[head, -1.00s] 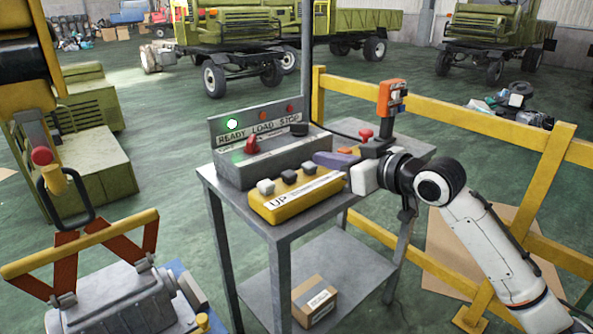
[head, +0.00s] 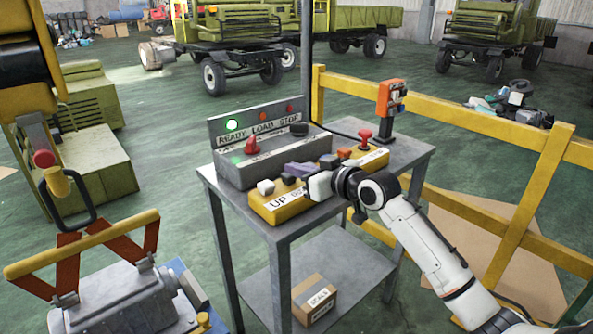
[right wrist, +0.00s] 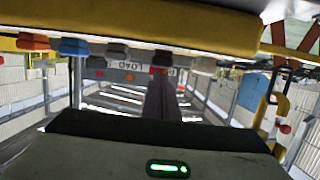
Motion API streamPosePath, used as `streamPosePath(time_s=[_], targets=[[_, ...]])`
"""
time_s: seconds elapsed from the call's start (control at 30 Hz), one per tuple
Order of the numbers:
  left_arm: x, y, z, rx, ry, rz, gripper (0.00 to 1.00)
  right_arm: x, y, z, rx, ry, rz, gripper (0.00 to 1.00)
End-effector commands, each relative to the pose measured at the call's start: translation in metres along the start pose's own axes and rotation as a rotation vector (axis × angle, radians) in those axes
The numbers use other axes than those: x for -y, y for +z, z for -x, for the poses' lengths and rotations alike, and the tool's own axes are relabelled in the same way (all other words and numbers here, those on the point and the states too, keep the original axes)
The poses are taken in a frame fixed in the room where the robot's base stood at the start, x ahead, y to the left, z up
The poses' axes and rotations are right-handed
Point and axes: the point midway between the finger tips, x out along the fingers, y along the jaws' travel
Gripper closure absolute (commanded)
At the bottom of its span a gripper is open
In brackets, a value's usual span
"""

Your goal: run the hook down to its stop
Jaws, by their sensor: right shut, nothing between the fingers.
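The black hook (head: 68,200) hangs at the left of the head view from a yellow hoist part. It is by the red sling legs (head: 108,240) and yellow bar above a grey gearbox; I cannot tell if it touches them. A yellow button box (head: 275,212) marked UP lies on the metal cart, its other markings partly hidden. My right gripper (head: 291,172) is shut and empty, low over the box's row of buttons. In the right wrist view its fingers (right wrist: 161,85) point at the box (right wrist: 130,22) and its buttons; contact is unclear. My left gripper is out of view.
A grey console (head: 262,160) with READY, LOAD and STOP lamps and a red knob stands behind the box; the READY lamp is green. A red mushroom button (head: 365,136) and an orange-topped post (head: 390,97) are farther right. A yellow railing (head: 455,115) runs behind the cart.

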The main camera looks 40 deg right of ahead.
Motion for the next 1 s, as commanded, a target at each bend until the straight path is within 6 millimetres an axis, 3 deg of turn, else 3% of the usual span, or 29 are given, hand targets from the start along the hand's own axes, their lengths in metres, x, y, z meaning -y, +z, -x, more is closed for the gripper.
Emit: streamPosePath(time_s=[0.4,0.63,1.0], targets=[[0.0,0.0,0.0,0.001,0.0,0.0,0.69,0.0,0.005,-0.001,0.0,0.0,0.0,1.0],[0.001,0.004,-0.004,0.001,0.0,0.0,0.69,0.0,0.029,-0.007,0.005,0.0,-0.001,1.0],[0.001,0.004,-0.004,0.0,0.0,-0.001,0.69,0.001,0.036,-0.008,0.019,-0.002,-0.003,1.0]])
